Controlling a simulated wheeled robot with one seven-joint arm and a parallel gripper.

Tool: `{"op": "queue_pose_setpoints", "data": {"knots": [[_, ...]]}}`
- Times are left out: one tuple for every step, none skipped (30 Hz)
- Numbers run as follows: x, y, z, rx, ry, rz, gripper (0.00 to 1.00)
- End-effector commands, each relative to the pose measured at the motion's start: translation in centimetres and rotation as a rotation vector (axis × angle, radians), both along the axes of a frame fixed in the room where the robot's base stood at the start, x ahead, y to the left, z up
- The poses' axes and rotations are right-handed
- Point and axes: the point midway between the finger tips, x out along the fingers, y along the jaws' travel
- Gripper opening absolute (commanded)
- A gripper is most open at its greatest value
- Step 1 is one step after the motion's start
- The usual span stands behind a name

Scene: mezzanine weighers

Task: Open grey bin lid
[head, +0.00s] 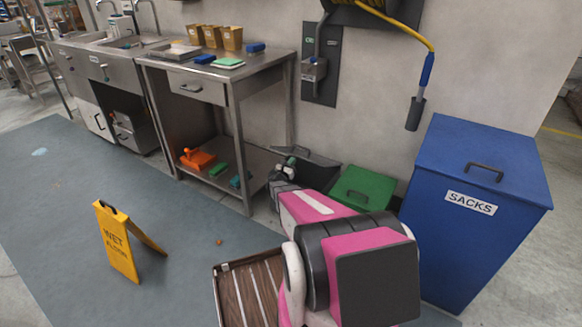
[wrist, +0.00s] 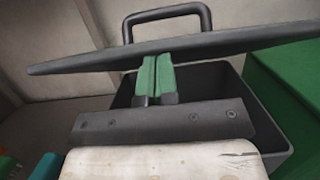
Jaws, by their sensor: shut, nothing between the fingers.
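The grey bin's dark lid (wrist: 225,45) is partly raised and tilted in the wrist view, with a gap between it and the bin's rim. Its black bar handle (wrist: 168,13) stands on top. The grey bin (wrist: 268,112) shows its open mouth below the lid. My gripper (wrist: 156,62) has its green fingers together and empty, with the tips at the lid's underside, near its front edge; exact contact is hard to tell. In the head view the lid (head: 318,160) shows beyond my arm, which hides most of the bin.
A green bin (head: 362,188) stands close on the right of the grey one, then a large blue SACKS bin (head: 470,220). A steel table (head: 165,66) stands to the left. A yellow wet-floor sign (head: 118,245) stands on the open floor at left.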

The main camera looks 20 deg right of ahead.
Motion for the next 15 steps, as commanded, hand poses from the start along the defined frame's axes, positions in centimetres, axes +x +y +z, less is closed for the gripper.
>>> {"op": "queue_pose_setpoints", "data": {"knots": [[0.01,-0.01,0.02,0.000,0.000,0.000,0.00],[0.01,-0.01,0.02,0.000,0.000,0.000,0.00],[0.01,-0.01,0.01,0.000,0.000,0.000,0.00],[0.00,-0.01,0.01,0.000,0.000,0.000,0.00],[0.00,-0.01,0.01,0.000,0.000,0.000,0.00],[0.01,0.00,0.01,0.000,0.000,0.000,0.00],[0.01,0.00,0.01,0.000,0.000,0.000,0.00],[0.01,0.00,0.02,0.000,0.000,0.000,0.00],[0.00,0.00,0.05,0.001,0.001,0.000,0.00],[0.02,-0.02,0.10,0.002,0.001,0.000,0.00],[0.02,-0.04,0.17,0.003,0.002,0.000,0.00],[0.04,-0.09,0.30,0.007,0.004,0.000,0.00],[0.06,-0.13,0.45,0.010,0.007,0.000,0.00],[0.08,-0.20,0.62,0.014,0.009,-0.001,0.00],[0.15,-0.30,0.93,0.021,0.013,-0.001,0.00]]}}
